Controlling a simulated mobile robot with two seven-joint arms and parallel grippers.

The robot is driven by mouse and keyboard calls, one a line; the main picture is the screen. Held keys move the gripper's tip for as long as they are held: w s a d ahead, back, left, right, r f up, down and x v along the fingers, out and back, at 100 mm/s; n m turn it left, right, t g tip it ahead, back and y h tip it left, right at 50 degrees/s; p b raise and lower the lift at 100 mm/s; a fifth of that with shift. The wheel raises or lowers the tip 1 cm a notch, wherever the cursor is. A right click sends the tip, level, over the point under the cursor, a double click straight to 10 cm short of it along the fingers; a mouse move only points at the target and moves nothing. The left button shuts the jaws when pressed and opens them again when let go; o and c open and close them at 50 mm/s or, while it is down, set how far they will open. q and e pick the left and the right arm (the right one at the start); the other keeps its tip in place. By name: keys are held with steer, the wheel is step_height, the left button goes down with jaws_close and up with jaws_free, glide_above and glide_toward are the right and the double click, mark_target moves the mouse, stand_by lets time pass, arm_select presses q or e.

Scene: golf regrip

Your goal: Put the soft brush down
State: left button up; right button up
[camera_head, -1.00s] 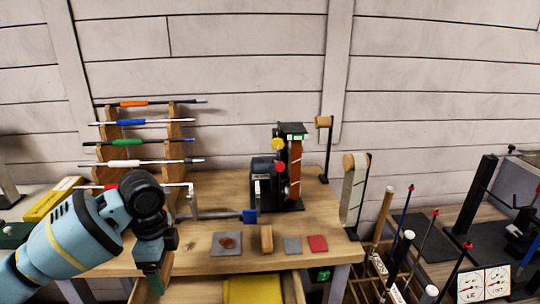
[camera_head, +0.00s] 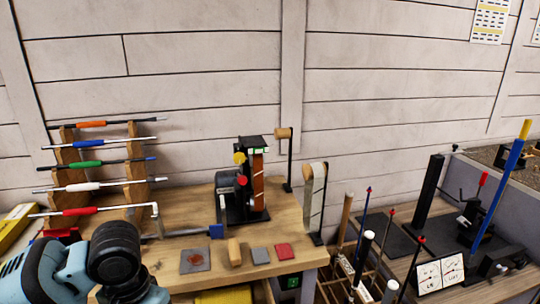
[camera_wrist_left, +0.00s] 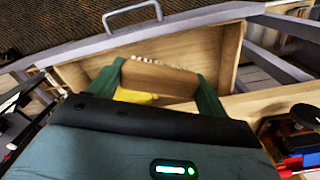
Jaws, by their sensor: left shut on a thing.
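My left gripper (camera_wrist_left: 158,88) has green fingers. It is shut on the soft brush (camera_wrist_left: 160,82), a wooden piece with a row of pale bristles along its upper edge. In the left wrist view the brush is held in front of an open wooden drawer (camera_wrist_left: 222,45), and I cannot tell whether it touches the drawer. A yellow cloth (camera_wrist_left: 135,96) shows below the brush. In the head view my left arm comes in at the lower left, and its gripper is below the frame. My right gripper is in no view.
The workbench (camera_head: 300,222) carries a belt sander (camera_head: 240,185), a wooden block (camera_head: 234,252), a grey pad (camera_head: 260,256), a red pad (camera_head: 284,251) and a stained grey plate (camera_head: 194,260). A club rack (camera_head: 135,170) stands left. Clubs stand upright at right. Some front bench top is bare.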

arm_select(q)
steer(key=shift+s+d+n, duration=0.3)
steer(key=shift+s+n, duration=0.2)
steer(key=shift+n, duration=0.15)
steer(key=shift+s+d+n, duration=0.25)
steer(key=shift+s+n, duration=0.25)
steer(key=shift+n, duration=0.15)
steer(key=shift+a, duration=0.15)
